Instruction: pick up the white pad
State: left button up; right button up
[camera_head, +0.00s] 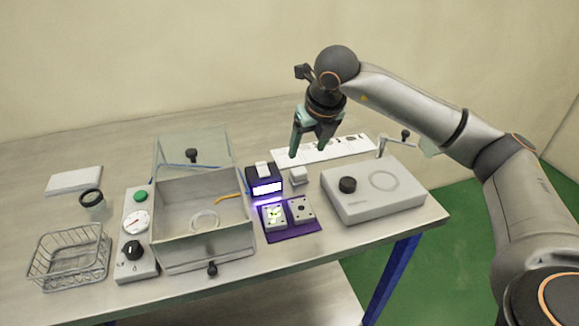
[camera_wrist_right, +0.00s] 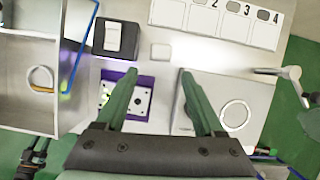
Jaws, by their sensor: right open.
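The small white pad (camera_head: 298,176) lies on the table just right of the black box with the lit front. In the right wrist view the pad (camera_wrist_right: 161,51) is a pale rounded square just beyond my fingertips. My right gripper (camera_head: 307,152) is open and empty, its green fingers pointing down above and behind the pad. In the right wrist view my right gripper (camera_wrist_right: 158,74) has its fingers spread to either side of the pad's line, apart from it.
The black box (camera_head: 264,182) stands beside the pad. A purple plate (camera_head: 310,228) with two square blocks lies in front. A grey device with a black knob (camera_head: 395,200) stands right. A numbered white strip (camera_head: 345,147) lies behind. A clear-lidded bin (camera_head: 168,243) is left.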

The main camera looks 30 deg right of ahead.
aim_at(299, 169)
jog(key=x, duration=0.6)
jog(key=shift+s+f, duration=0.1)
jog(key=shift+f, duration=0.05)
jog(key=x, duration=0.2)
jog(key=p+x, duration=0.1)
jog(key=x, duration=0.2)
jog(key=shift+w+d+f, duration=0.2)
jog(key=shift+w, duration=0.25)
pick_arm(q)
jog(key=shift+s+r, duration=0.45)
jog(key=shift+r, duration=0.1)
pick_arm(e)
grip_shut()
jog(key=shift+r, duration=0.15)
